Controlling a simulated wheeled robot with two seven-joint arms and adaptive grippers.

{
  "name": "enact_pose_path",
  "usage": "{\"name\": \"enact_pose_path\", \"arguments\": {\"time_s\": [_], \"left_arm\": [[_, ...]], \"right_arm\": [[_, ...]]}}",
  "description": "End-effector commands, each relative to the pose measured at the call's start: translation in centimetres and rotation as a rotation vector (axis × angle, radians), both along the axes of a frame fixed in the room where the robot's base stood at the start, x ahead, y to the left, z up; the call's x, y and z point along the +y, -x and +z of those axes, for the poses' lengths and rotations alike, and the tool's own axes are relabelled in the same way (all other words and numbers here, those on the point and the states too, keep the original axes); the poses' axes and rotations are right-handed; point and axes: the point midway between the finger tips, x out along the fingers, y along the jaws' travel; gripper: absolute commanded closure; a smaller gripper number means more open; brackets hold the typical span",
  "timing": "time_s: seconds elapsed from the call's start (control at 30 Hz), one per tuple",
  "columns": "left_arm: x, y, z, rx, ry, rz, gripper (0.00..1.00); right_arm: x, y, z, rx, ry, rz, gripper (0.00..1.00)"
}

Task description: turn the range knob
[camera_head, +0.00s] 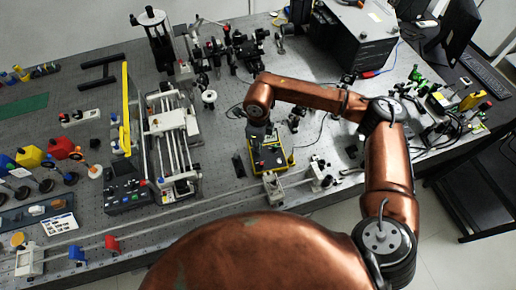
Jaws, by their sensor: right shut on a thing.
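A yellow-and-dark multimeter (270,165) lies on the grey bench near its front edge, in the middle of the head view. My right arm reaches in from the right, and my right gripper (261,140) points down onto the meter's face. The gripper is shut on the range knob, which its fingers and wrist hide. The knob's pointer and the meter's markings are too small or covered to read. My left gripper is not in view.
A rail carriage (273,188) stands just in front of the meter, with another mount (319,174) to its right. A white-railed stage (171,125) and a dark control box (128,195) stand to the left. Cables run across the bench behind.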

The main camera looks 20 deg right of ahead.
Motion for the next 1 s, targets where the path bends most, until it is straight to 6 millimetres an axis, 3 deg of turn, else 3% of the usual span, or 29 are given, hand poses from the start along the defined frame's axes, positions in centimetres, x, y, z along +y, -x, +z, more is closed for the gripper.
{"name": "enact_pose_path", "arguments": {"time_s": [0.73, 0.77, 1.0], "left_arm": [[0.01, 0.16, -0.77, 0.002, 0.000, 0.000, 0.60], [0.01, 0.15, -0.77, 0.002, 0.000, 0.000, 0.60], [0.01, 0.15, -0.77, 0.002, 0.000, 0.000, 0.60]], "right_arm": [[0.00, -0.02, 0.05, -0.001, 0.000, 0.084, 1.00], [0.00, -0.02, 0.05, -0.001, 0.000, 0.084, 0.85], [-0.01, -0.02, 0.03, 0.000, 0.000, 0.083, 0.69]]}}
